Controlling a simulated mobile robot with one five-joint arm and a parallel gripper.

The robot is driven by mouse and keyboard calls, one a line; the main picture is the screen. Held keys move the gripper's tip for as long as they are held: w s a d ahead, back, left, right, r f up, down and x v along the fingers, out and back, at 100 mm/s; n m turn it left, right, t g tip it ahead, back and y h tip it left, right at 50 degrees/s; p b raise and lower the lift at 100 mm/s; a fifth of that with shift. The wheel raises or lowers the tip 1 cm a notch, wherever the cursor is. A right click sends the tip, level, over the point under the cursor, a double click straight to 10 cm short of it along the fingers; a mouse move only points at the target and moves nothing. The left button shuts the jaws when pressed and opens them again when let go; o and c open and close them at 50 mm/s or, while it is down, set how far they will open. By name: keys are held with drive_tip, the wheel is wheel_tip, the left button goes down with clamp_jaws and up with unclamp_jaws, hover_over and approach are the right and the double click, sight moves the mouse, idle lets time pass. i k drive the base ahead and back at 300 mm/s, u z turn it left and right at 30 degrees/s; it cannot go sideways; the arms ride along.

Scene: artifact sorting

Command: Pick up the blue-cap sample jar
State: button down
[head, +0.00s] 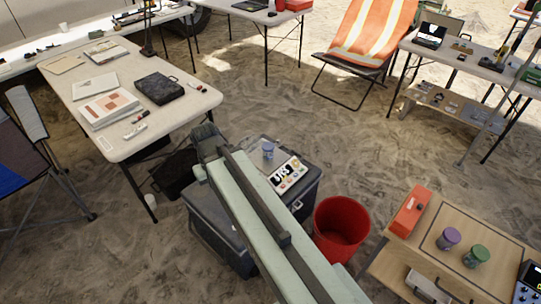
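The blue-cap sample jar (268,150) stands upright on top of the grey case (310,192), near its far edge and behind a card with dark markings. My arm reaches up from the bottom of the head view and crosses over the case. My gripper (207,140) is at the arm's far end, to the left of the jar and apart from it in the picture. Its fingers are too small and dark to tell whether they are open or shut. The arm hides part of the case.
A red bucket (342,226) stands right of the case. A wooden table (405,262) holds a purple-cap jar (449,238), a green-cap jar (477,255) and a red box (411,211). A white table (150,124) is at left; open sand lies behind the case.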

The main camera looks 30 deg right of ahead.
sight(267, 157)
drive_tip(key=u, duration=2.95)
drive_tip(key=k, duration=0.7)
drive_tip(key=z, duration=1.35)
drive_tip(key=i, duration=0.5)
